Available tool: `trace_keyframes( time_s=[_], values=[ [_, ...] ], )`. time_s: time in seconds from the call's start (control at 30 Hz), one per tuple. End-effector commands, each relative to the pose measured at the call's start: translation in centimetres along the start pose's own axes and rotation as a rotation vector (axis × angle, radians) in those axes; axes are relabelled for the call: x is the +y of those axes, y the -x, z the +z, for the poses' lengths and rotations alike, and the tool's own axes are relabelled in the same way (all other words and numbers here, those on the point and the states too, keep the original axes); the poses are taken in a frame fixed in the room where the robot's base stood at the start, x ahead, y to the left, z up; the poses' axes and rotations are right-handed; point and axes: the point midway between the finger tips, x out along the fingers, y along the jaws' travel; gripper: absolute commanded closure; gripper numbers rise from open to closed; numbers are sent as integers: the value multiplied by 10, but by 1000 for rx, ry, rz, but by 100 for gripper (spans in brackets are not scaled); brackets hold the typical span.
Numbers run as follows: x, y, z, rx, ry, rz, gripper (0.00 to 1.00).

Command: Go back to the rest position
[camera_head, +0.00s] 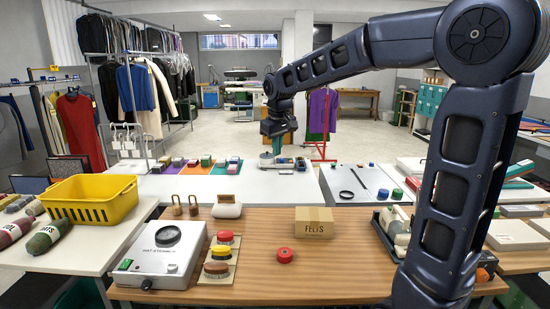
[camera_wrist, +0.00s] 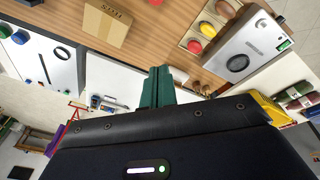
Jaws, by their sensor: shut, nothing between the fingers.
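My arm rises at the right of the head view, bends at the top and reaches over the white tables toward the back. My gripper (camera_head: 277,149) hangs at the arm's far end, above the far white table. In the wrist view its green fingers (camera_wrist: 158,88) are together with nothing between them. Below the fingers in that view lie the edge of the wooden table (camera_wrist: 150,55) and the white tables.
A yellow basket (camera_head: 92,212) stands left. Clothes racks stand behind; the floor (camera_head: 240,125) at the back is mostly clear.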

Motion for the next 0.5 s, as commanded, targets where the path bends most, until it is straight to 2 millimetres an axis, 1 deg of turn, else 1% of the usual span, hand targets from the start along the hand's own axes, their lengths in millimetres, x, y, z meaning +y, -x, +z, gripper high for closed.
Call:
trace_keyframes(
  time_s=[0.03, 0.17, 0.2, 0.27, 0.3, 0.47, 0.5],
  values=[
    [12, 5, 18, 8, -36, 9, 100],
    [34, 13, 61, 25, -120, 26, 100],
    [40, 15, 75, 29, -148, 31, 100],
    [49, 17, 96, 37, -189, 38, 100],
    [54, 18, 109, 43, -216, 43, 100],
    [68, 21, 164, 67, -321, 62, 100],
    [71, 20, 178, 72, -349, 66, 100]
  ],
)
